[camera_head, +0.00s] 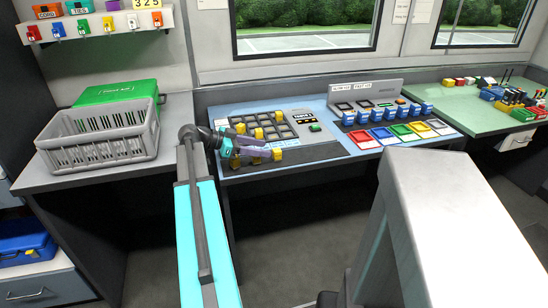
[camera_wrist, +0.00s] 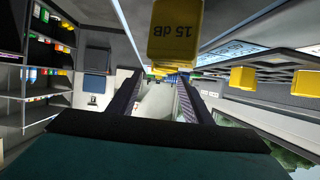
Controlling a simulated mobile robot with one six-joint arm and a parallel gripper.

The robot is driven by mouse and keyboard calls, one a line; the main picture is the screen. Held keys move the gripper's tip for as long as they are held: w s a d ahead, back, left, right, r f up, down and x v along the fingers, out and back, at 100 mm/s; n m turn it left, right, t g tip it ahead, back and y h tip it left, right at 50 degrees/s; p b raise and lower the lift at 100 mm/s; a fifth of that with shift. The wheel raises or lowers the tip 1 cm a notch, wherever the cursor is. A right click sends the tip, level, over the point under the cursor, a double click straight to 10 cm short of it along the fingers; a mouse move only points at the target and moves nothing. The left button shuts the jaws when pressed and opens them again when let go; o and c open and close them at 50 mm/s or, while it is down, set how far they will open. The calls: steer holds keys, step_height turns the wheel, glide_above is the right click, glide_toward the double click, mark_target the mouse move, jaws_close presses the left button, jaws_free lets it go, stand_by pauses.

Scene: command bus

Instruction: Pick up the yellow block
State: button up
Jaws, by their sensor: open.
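Several yellow blocks stand on the blue-topped panel in the head view, among them one at the front right (camera_head: 277,154) and one farther back (camera_head: 259,134). My gripper (camera_head: 262,149) is low over the panel's front left part, close to these blocks. In the wrist view, a yellow block marked "15 dB" (camera_wrist: 175,35) looms large at the top, its text upside down. My gripper's two fingers (camera_wrist: 158,82) are spread below it in that picture, with open space between them. I cannot tell which head-view block is the marked one, or whether a finger touches it.
Dark square slots (camera_head: 284,131) fill the panel behind my gripper. Other yellow blocks (camera_wrist: 242,78) stand to the right in the wrist view. Right of the panel are blue blocks (camera_head: 349,118) and coloured trays (camera_head: 402,131). A grey crate (camera_head: 100,150) stands on the left counter.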

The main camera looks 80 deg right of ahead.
mark_target(273, 151)
steer(key=shift+w, duration=0.1)
steer(key=shift+x, duration=1.15)
steer(key=shift+p+x, duration=0.55)
steer(key=shift+x, duration=2.05)
steer(key=shift+a+f, duration=0.15)
steer(key=c, duration=1.1)
steer(key=shift+c, duration=0.2)
